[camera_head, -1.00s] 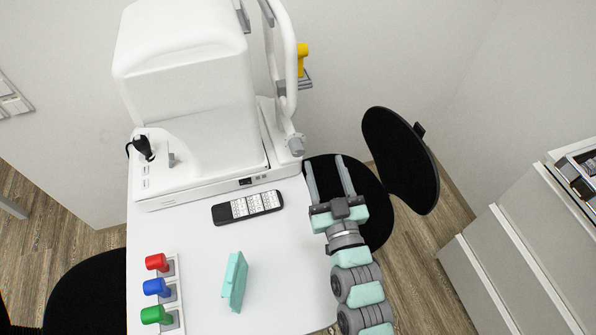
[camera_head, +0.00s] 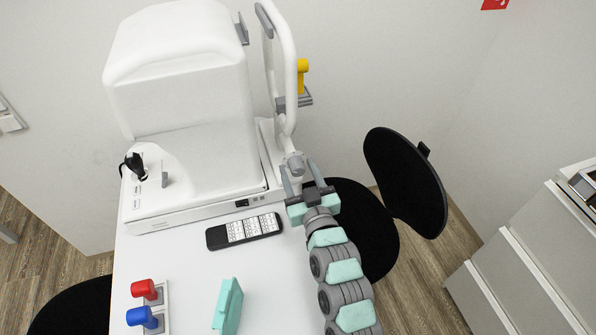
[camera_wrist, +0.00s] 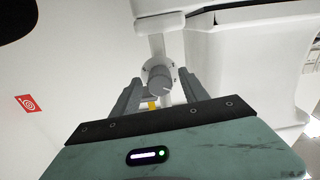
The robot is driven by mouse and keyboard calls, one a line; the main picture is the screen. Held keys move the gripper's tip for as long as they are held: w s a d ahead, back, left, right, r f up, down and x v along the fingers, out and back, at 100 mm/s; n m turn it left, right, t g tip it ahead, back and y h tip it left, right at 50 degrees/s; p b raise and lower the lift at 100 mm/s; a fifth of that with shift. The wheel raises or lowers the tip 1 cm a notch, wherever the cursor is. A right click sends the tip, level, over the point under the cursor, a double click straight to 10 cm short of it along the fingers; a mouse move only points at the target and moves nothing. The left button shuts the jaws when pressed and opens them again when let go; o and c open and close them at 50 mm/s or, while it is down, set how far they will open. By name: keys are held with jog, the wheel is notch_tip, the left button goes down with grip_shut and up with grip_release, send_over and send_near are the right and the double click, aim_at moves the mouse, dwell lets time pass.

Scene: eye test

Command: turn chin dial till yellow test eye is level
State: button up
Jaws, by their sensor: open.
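The chin dial (camera_head: 295,163) is a grey round knob low on the white chin-rest frame. It also shows in the wrist view (camera_wrist: 159,79), with a light mark line on its face. The yellow test eye (camera_head: 303,74) sits on a grey bracket higher on the frame; the wrist view shows only a small yellow part (camera_wrist: 153,104) below the dial. My gripper (camera_head: 299,174) is open at the dial. In the wrist view its fingers (camera_wrist: 161,92) stand on either side of the dial, with gaps visible. I cannot tell how far the fingertips overlap it.
The white instrument (camera_head: 190,100) stands left of my gripper on the white table (camera_head: 190,270). A dark remote (camera_head: 244,230), a teal block (camera_head: 228,306) and red (camera_head: 144,289) and blue (camera_head: 141,317) knobs lie in front. A black chair (camera_head: 404,182) stands right.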

jog(key=shift+w+a, duration=0.1)
jog(key=shift+w, duration=0.15)
jog(key=shift+c, duration=0.5)
grip_shut()
